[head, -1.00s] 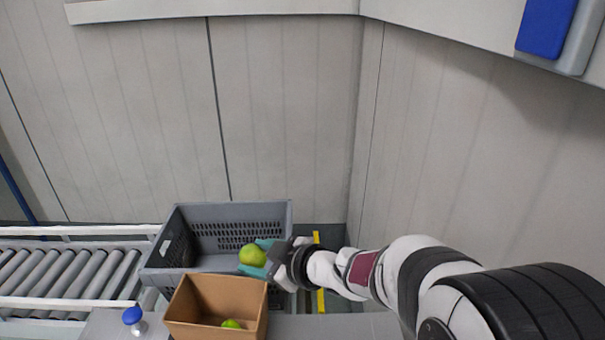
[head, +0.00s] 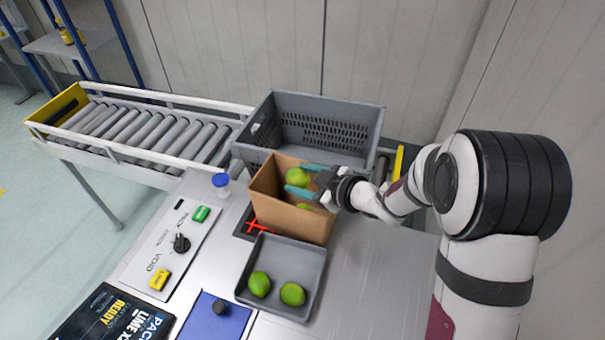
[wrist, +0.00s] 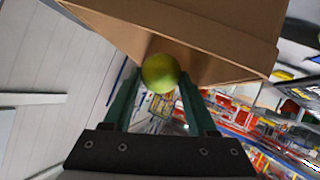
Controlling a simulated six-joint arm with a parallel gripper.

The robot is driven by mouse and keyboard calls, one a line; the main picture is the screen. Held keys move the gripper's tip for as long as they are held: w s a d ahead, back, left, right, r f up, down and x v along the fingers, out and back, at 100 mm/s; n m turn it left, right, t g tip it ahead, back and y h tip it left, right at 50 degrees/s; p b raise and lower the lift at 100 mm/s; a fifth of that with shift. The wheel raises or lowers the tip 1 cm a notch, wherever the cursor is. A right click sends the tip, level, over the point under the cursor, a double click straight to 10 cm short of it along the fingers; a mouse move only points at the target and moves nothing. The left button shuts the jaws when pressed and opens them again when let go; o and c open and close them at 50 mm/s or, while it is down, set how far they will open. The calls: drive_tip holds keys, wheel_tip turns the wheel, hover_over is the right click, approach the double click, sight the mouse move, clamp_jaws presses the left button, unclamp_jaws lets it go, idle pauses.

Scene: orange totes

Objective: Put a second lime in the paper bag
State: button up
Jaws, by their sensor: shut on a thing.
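My gripper (head: 301,179) is shut on a green lime (head: 297,175), held at the open top of the brown paper bag (head: 290,221). In the wrist view, the lime (wrist: 160,72) sits between the teal fingertips, close to the bag's brown wall (wrist: 185,25). A second lime (head: 304,207) shows partly inside the bag, below the fingers; the bag's rim hides much of it. The bag stands upright on the metal table.
A grey tray (head: 279,247) with two limes (head: 259,284) (head: 292,294) lies in front of the bag. An empty-looking grey crate (head: 319,106) stands behind it. A blue-capped bottle (head: 221,184) and a button panel (head: 168,243) are at left. The table right of the tray is clear.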

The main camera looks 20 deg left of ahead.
drive_tip(key=o, duration=1.4)
drive_tip(key=shift+o, duration=0.2)
drive_tip(key=v, duration=1.5)
drive_tip(key=shift+s+d+r, duration=0.15)
drive_tip(key=shift+d+r, duration=0.05)
drive_tip(key=shift+d, duration=0.15)
